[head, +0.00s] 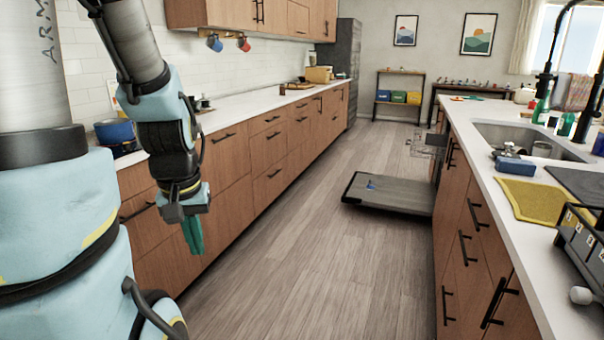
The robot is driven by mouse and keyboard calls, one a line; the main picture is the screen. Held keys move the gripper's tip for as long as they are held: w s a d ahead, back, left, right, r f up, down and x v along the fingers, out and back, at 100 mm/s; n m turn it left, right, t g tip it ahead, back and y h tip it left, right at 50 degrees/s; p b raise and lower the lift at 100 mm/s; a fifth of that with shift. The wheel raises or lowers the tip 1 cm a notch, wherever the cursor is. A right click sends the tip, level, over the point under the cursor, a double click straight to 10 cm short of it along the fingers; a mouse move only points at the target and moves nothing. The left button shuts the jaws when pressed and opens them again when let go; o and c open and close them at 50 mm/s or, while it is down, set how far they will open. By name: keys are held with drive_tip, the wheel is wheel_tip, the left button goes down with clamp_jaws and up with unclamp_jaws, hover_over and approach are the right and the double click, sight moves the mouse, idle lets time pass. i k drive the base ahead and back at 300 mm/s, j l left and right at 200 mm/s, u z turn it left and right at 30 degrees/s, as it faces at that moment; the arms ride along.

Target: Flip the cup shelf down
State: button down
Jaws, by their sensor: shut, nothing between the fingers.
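My gripper (193,235) hangs at the left, in front of the wooden drawers, with its teal fingers pointing down. It is shut and empty, well apart from the dishwasher. The dishwasher's dark door (385,203) lies open and flat over the floor, right of the middle. A pulled-out wire rack (430,146) shows above it at the island's side. The cup shelf cannot be made out at this size. The dishwasher's inside is hidden behind the island's front.
A small blue thing (371,185) lies on the open door. The island counter (505,208) on the right holds a sink, a yellow mat (537,200) and a dish rack (585,243). The wooden floor (300,265) between the counters is clear.

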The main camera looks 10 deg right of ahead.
sight(432, 138)
drive_tip(key=i+l+z, duration=0.25)
drive_tip(key=i+z, duration=0.15)
drive_tip(key=i, duration=0.15)
drive_tip(key=i+z, duration=0.4)
drive_tip(key=i+j+z, duration=0.1)
drive_tip(key=i+z, duration=0.3)
drive_tip(key=i, duration=0.3)
drive_tip(key=i+l, duration=0.1)
drive_tip(key=i, duration=1.85)
drive_tip(key=i+u, duration=0.25)
drive_tip(key=i, duration=0.2)
drive_tip(key=i+l+u, duration=0.2)
drive_tip(key=i, duration=0.25)
drive_tip(key=i+l+u, duration=0.25)
drive_tip(key=i, duration=0.15)
